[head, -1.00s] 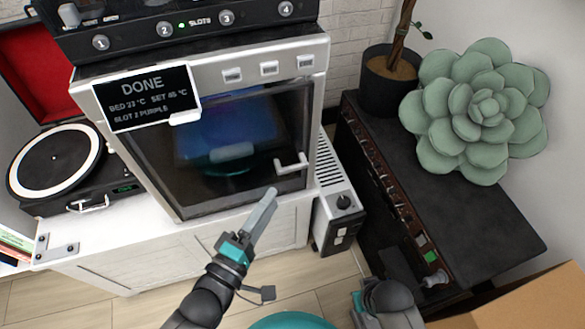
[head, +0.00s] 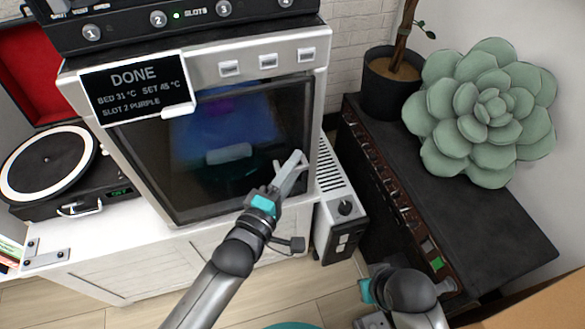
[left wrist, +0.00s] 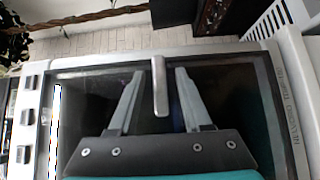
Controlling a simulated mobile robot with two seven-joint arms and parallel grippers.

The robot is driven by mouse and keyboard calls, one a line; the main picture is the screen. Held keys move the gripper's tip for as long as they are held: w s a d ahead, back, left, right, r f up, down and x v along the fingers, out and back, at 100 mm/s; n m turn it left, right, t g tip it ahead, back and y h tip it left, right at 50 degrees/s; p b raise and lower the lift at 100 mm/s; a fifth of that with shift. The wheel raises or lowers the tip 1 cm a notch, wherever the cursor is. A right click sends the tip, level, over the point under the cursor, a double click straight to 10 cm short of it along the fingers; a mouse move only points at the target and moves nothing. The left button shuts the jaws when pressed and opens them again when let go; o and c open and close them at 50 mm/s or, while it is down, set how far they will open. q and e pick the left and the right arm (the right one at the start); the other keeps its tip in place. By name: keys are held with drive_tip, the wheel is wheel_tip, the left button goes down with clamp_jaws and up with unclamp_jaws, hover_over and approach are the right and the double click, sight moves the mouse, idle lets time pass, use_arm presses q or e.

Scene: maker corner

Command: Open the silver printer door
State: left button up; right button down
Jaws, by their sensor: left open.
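The silver printer (head: 190,195) stands on a white cabinet, its dark-glass door (head: 165,165) shut. A screen (head: 133,88) on it reads DONE. My left gripper (head: 296,163) is open at the right side of the door and hides most of the door handle. In the left wrist view the pale handle (left wrist: 160,86) lies between the two fingers of the left gripper (left wrist: 158,85), with a gap on each side. Through the glass a blue-purple glow and a pale block (head: 229,153) show. My right arm shows at the bottom, but its fingers cannot be made out.
A record player (head: 47,165) stands left of the printer. A white heater-like unit (head: 340,200) stands close on the right. Beyond it is a dark cabinet (head: 500,225) with a potted plant (head: 392,85) and a large succulent (head: 485,112). A cardboard box edge (head: 545,300) is at lower right.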

use_arm(q)
clamp_jaws()
idle(1.4)
